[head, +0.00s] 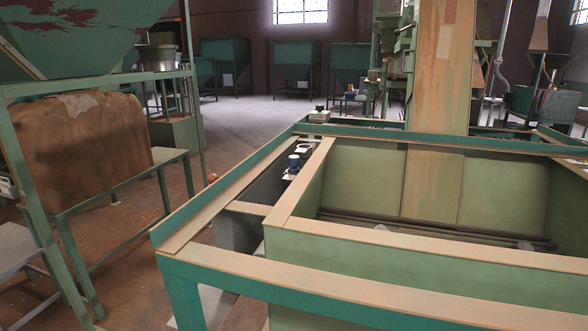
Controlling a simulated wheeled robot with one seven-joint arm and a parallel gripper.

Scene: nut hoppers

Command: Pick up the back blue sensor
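Farther back, a whitish device (319,116) with a dark top sits at the frame's far left corner. I cannot tell whether it is also a sensor. I see only one clearly blue sensor. My gripper is not in view.
The green hopper frame (210,197) with tan-topped rails fills the right and front. A tan-green column (440,70) rises behind its bin. At left stand a rack with a brown sack (80,140) and a grey bench. Open floor (250,115) lies behind left.

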